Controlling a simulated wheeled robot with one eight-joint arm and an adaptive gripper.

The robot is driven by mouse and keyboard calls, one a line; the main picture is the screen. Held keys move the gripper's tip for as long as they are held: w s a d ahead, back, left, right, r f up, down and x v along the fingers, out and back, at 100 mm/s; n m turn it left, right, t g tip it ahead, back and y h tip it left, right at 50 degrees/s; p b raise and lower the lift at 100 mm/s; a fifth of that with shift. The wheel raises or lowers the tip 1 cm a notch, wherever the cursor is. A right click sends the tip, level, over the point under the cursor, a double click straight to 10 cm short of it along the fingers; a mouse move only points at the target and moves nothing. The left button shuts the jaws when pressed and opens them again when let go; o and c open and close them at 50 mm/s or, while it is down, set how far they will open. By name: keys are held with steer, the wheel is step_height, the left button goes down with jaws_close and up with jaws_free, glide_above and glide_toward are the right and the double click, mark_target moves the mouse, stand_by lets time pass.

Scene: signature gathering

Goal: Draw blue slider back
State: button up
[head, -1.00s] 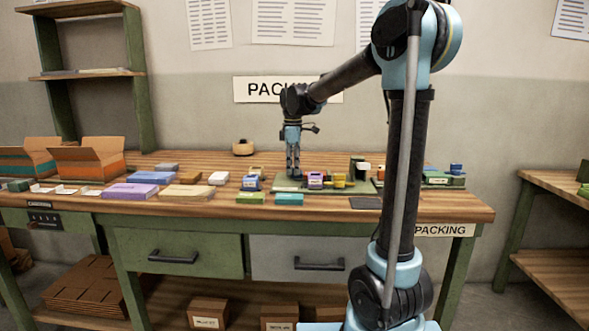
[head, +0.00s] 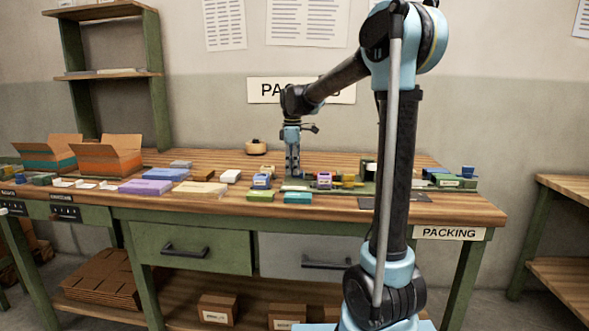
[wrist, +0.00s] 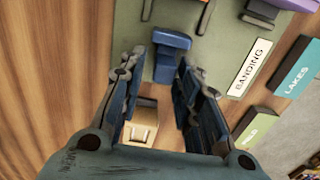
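The blue slider (wrist: 172,48) is a dark blue block on the green board (wrist: 215,55) in the wrist view. It lies just beyond my fingertips, and no finger is seen closed on it. In the head view I cannot pick it out beside my gripper. My gripper (wrist: 161,75) points down with its two fingers apart and shows open and empty. In the head view my gripper (head: 292,172) is low over the left end of the board. A tan block with a white label (wrist: 142,125) shows between the fingers, below them.
The board carries a "BANDING" label (wrist: 249,68). A teal box (head: 297,198) and a green box (head: 261,195) lie in front of it. A purple item (head: 324,180) stands right of my gripper. Open cartons (head: 105,157) stand at the left of the bench.

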steer(key=shift+s+d, duration=0.1)
step_height(320, 180, up, 12)
stand_by(0.8)
